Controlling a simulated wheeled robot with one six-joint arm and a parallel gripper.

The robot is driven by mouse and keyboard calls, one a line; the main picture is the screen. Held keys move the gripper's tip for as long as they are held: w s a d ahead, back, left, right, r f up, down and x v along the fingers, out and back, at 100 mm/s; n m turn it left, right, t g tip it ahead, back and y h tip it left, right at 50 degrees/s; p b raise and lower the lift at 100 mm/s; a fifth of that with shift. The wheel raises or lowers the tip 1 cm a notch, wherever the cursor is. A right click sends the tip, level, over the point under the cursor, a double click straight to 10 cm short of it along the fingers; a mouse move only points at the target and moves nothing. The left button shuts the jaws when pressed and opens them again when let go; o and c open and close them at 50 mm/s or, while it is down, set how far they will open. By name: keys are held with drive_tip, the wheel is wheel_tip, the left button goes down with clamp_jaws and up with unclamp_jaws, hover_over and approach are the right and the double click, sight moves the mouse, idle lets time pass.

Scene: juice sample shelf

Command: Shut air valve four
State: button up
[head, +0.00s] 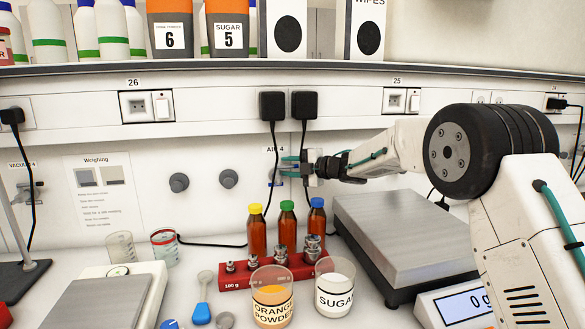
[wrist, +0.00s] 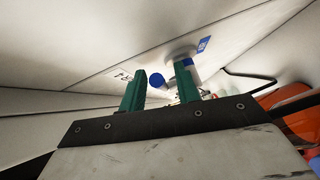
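Air valve four sits on the white back panel under its "AIR 4" label (head: 271,150), which also shows in part in the wrist view (wrist: 122,75). In the head view my gripper (head: 289,166) is at the panel in front of the valve and largely hides it. In the wrist view my gripper (wrist: 161,80) has its two green fingers apart. The valve's blue-ended handle (wrist: 156,80) shows between the fingers, and its pale round base (wrist: 180,53) lies behind the right finger. I cannot tell whether either finger touches the valve.
Two grey knobs (head: 228,179) are left of the valve. Black plugs (head: 272,106) and cables hang just above it. Below stand bottles (head: 287,228) with coloured caps, a red weight block (head: 236,279), beakers (head: 335,286) and a large scale (head: 400,225).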

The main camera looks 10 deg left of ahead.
drive_tip(key=v, duration=0.7)
drive_tip(key=shift+s+d, duration=0.15)
drive_tip(key=shift+d, duration=0.2)
